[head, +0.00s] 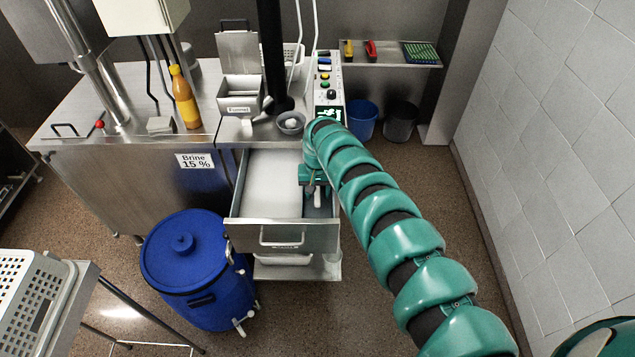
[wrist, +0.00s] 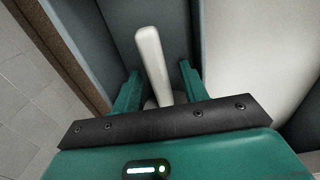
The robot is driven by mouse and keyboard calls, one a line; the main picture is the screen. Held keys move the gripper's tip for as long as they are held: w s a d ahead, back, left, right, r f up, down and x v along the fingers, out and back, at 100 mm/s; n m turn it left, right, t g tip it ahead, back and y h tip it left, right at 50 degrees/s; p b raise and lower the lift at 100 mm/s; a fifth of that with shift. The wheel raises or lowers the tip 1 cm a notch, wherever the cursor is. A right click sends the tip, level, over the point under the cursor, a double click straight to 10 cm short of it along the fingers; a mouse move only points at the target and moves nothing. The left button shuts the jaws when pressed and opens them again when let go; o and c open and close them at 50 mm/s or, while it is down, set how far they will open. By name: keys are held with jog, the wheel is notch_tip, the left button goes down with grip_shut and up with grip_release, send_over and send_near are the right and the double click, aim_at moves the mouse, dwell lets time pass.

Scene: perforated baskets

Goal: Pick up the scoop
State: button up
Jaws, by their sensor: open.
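A white scoop handle (wrist: 152,62) stands out between my two fingers in the wrist view; its lower end is hidden behind the dark bar of my gripper. In the head view a small white piece of it (head: 318,197) shows below my gripper (head: 312,186), inside the open steel drawer (head: 281,236). My gripper (wrist: 157,76) is open, with a green finger on each side of the handle. A gap shows on each side, so the fingers look apart from it. I cannot see the scoop's bowl clearly.
A large white block or bin (head: 273,184) fills the drawer's left part, close beside my gripper. The drawer walls are near. On the counter are a bottle (head: 185,98), a steel box (head: 240,95) and a bowl (head: 291,122). A blue barrel (head: 190,265) stands front left.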

aim_at(317, 190)
grip_shut()
dwell(0.3)
jog(key=shift+r, duration=0.15)
jog(key=shift+r, duration=1.15)
jog(key=shift+r+b, duration=1.35)
jog(key=shift+r, duration=2.3)
